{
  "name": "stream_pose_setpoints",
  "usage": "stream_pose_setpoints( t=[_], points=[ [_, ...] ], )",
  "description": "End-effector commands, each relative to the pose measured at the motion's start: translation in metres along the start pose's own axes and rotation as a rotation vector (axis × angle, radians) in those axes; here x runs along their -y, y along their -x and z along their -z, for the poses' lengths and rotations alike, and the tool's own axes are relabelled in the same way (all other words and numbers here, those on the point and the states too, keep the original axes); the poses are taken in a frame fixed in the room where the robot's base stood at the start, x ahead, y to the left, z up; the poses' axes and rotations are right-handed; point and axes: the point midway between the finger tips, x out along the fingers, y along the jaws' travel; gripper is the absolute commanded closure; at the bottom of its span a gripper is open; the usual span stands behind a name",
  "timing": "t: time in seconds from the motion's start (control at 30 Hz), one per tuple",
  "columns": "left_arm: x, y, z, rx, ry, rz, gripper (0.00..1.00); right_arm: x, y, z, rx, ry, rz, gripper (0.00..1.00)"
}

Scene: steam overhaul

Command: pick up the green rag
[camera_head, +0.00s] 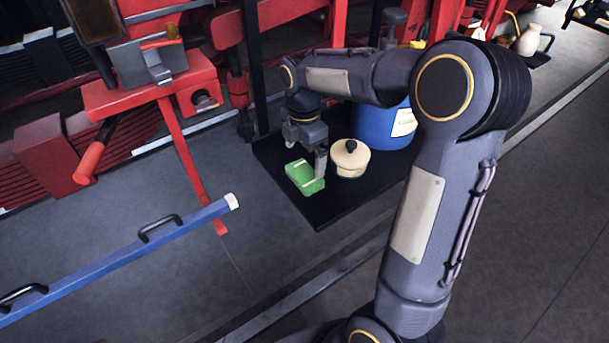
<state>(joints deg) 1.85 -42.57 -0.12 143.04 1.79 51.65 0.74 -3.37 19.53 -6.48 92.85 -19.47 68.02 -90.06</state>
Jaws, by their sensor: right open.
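The green rag (303,175) is a small folded green bundle with a pale band on it. It lies near the left front edge of a black shelf (325,211). My right gripper (307,165) points down right at the rag, with its jaws open. One finger comes down on the rag's right side, close to a cream pot. I cannot tell whether the fingers touch the rag. My left gripper is not in view.
The cream lidded pot (350,160) stands just right of the rag. A blue container (380,128) with a pale label stands behind it. A blue bar with black handles (120,259) lies at left. Red machinery (150,90) fills the back left. Grey floor in front is clear.

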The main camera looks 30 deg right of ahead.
Motion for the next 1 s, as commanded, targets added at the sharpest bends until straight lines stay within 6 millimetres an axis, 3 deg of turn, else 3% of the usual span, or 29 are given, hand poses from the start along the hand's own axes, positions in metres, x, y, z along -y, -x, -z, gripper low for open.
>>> stream_pose_setpoints(
  t=[0.4, 0.7, 1.0],
  points=[
    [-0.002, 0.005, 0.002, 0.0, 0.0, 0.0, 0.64, 0.005, -0.056, 0.002, -0.002, -0.003, 0.002, 0.0],
    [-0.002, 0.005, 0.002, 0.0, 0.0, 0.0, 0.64, 0.005, -0.062, 0.002, -0.002, -0.004, -0.002, 0.0],
    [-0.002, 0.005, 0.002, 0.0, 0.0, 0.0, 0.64, 0.005, -0.061, 0.002, -0.002, -0.005, -0.002, 0.37]
  ],
)
